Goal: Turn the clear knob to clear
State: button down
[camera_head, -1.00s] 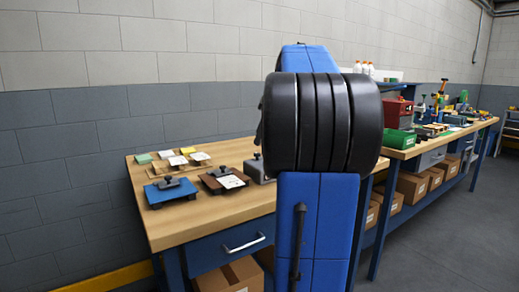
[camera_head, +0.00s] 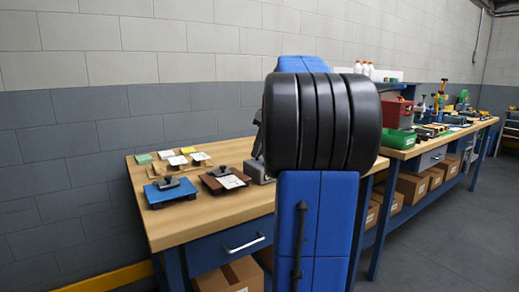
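Several small devices with black knobs stand on the wooden workbench (camera_head: 215,207). One has a blue base (camera_head: 171,194) and a black knob on top. One has a brown base (camera_head: 222,181), a black knob and a white card. A grey device (camera_head: 257,171) is partly hidden behind my arm. No lettering is legible, so I cannot tell which knob is the clear knob or how it is set. A dark part at my arm's end (camera_head: 257,140) shows beside the arm, over the grey device. My gripper's fingers are hidden.
My own arm blocks the middle of the view. Small boards with green, white and yellow tops (camera_head: 177,160) lie at the bench's back left. A green bin (camera_head: 398,143) and a red box (camera_head: 397,111) stand to the right. The bench's front left is clear.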

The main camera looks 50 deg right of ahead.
jog(key=shift+m, duration=0.3)
jog(key=m, duration=0.1)
jog(key=m+h, duration=0.1)
jog(key=m, duration=0.1)
jog(key=shift+a+m+h, duration=0.25)
jog(key=shift+m+h, duration=0.05)
jog(key=m, duration=0.2)
jog(key=m+h, duration=0.1)
jog(key=m, duration=0.1)
jog(key=shift+w+a+g+h, duration=0.15)
jog(key=shift+a+g+h, duration=0.05)
jog(key=shift+g+h, duration=0.1)
jog(key=m+g+h, duration=0.1)
jog(key=m, duration=0.4)
jog(key=shift+w+a, duration=0.1)
jog(key=shift+w, duration=0.05)
jog(key=shift+w+m+g+h, duration=0.1)
jog(key=shift+m+g+h, duration=0.3)
jog(key=shift+m, duration=0.75)
jog(key=shift+w+m+g+h, duration=0.1)
jog(key=shift+m+g, duration=0.5)
jog(key=shift+m, duration=0.55)
jog(key=c, duration=1.5)
grip_release()
jog(key=shift+c, duration=0.2)
jog(key=shift+a+r, duration=0.1)
